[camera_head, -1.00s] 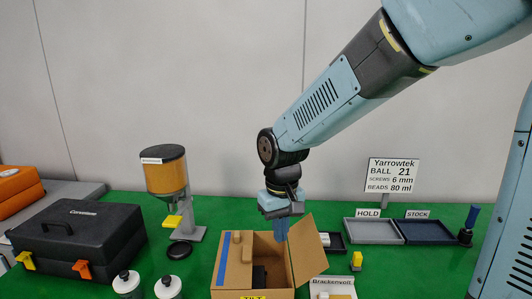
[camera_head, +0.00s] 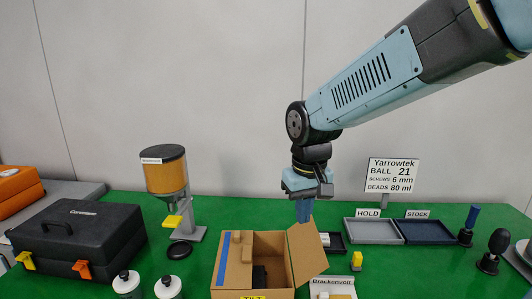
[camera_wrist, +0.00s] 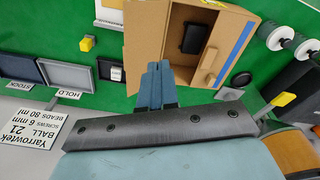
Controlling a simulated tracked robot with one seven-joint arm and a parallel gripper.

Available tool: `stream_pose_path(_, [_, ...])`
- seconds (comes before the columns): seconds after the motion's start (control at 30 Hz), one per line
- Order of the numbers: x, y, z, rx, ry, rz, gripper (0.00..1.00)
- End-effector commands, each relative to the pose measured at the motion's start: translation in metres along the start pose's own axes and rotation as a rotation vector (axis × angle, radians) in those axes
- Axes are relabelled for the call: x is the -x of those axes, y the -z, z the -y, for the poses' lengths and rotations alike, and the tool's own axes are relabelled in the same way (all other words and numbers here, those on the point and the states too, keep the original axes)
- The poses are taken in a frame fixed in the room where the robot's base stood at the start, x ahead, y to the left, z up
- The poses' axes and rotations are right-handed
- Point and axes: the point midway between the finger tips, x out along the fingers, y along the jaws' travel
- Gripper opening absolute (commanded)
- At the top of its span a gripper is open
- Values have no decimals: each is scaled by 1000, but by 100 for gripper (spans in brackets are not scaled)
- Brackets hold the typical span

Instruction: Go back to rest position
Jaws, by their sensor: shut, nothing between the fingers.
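My gripper (camera_head: 303,211) hangs pointing down above the right side of the open cardboard box, by its raised flap, with its blue fingers together and nothing between them. In the wrist view the shut fingers (camera_wrist: 154,84) show against the green table and the box's edge. The cardboard box (camera_head: 232,281) stands open at the front middle of the table and holds a dark item and a cardboard piece. I cannot tell from these views whether the fingertips touch the flap (camera_head: 308,253).
A bead dispenser (camera_head: 165,176) and a black case (camera_head: 80,236) stand to the left. Two white bottles (camera_head: 127,284) are at the front. The HOLD tray (camera_head: 371,238), STOCK tray (camera_head: 428,240) and a sign (camera_head: 391,175) are to the right. Green table (camera_head: 405,272) shows bare at front right.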

Motion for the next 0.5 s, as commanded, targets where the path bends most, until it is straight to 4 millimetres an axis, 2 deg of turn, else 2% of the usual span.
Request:
stream_pose_path(0.03, [10, -8, -12, -28, -6, -33, 0])
stream_pose_path(0.2, [35, -34, -46, -111, -26, -122, 0])
stream_pose_path(0.5, [69, -91, -92, -252, -63, -278, 0])
